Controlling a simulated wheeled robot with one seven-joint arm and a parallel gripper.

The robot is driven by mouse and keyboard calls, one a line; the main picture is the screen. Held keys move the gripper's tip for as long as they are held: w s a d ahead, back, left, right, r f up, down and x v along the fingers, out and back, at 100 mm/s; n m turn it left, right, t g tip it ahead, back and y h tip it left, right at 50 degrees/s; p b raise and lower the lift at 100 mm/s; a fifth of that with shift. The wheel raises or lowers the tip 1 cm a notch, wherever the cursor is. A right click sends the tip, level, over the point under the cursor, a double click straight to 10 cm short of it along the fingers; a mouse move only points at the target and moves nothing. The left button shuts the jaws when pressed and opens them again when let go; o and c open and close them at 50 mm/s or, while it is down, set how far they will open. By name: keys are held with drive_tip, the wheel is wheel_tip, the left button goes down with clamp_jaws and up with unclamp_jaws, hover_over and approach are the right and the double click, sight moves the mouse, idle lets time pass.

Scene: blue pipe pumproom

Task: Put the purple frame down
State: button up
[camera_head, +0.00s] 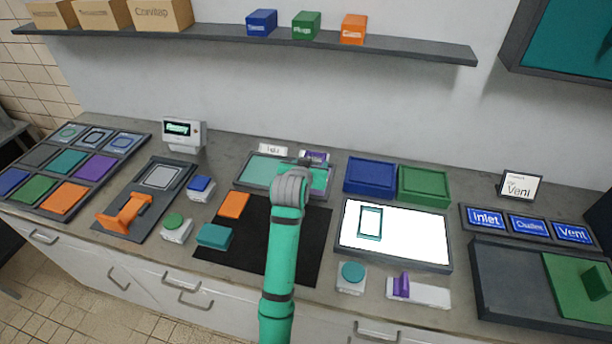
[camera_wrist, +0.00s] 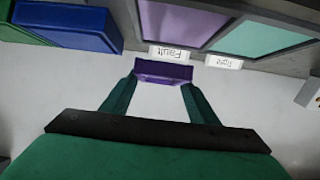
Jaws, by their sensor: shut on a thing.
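My gripper shows in the wrist view (camera_wrist: 162,92), its two teal fingers shut on a purple frame (camera_wrist: 163,73). The frame looks like a small solid block from this angle. Just past it are a white "Fault" label (camera_wrist: 168,53) and a tray with a purple panel (camera_wrist: 180,25) and a teal panel (camera_wrist: 262,40). In the head view my gripper (camera_head: 309,165) is over the back right of that tray (camera_head: 262,167), and my wrist hides much of its right part. I cannot tell whether the frame touches anything below.
A blue bin (camera_head: 370,175) and a green bin (camera_head: 424,186) stand right of the tray. A black mat (camera_head: 290,255) with an orange block (camera_head: 235,204) and a teal block (camera_head: 214,236) lies in front. A lit white panel (camera_head: 410,235) is front right. A shelf (camera_head: 240,36) hangs above.

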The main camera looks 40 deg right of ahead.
drive_tip(key=w+f, duration=0.2)
drive_tip(key=w+d+f, duration=0.1)
drive_tip(key=w+f, duration=0.1)
drive_tip(key=f, duration=0.1)
drive_tip(key=shift+f, duration=0.15)
drive_tip(key=shift+d+f, duration=0.1)
drive_tip(key=shift+f, duration=1.55)
drive_tip(key=shift+f, duration=0.15)
drive_tip(key=o, duration=1.2)
drive_tip(key=shift+c, duration=0.2)
drive_tip(key=shift+r, duration=0.25)
drive_tip(key=v, duration=1.2)
drive_tip(key=shift+f, duration=0.1)
